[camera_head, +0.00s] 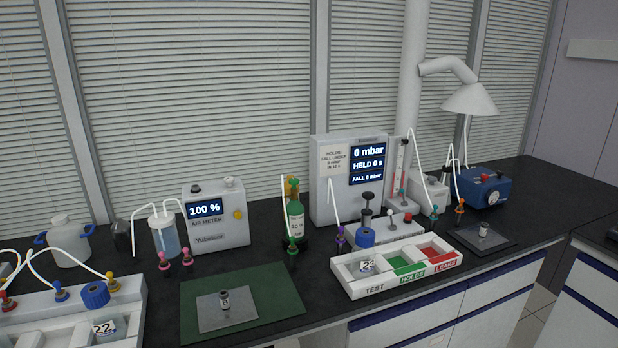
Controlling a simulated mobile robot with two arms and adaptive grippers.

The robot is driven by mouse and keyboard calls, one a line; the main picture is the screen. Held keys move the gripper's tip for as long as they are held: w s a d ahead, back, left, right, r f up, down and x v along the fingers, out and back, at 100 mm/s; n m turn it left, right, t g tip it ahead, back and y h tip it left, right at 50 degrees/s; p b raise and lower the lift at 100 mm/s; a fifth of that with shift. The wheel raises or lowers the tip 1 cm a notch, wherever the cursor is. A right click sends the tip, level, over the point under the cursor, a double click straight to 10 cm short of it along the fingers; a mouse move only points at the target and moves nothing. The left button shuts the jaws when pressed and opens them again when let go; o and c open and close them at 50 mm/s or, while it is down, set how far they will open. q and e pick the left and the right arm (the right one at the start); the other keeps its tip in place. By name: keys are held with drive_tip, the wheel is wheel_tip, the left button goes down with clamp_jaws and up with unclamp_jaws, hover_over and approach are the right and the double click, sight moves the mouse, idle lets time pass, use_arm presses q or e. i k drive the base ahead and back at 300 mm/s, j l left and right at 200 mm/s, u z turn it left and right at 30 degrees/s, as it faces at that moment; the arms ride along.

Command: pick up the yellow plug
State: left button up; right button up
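The yellow plug (112,281) sits on the white rack (40,308) at the lower left. A thin white tube runs from it up to the left. A plug with a blue collar (60,291) and one with a red collar (6,301) stand in the same rack to its left. A blue screw cap (95,294) is just beside it, to its left. Neither of my grippers shows in this view.
Behind are a white jug (69,240), a water bottle (164,237) and the air meter (216,217). A green mat (270,306) lies to the right. The test tray (352,283) is farther right.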

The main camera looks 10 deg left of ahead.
sight(109, 274)
drive_tip(key=u, duration=1.55)
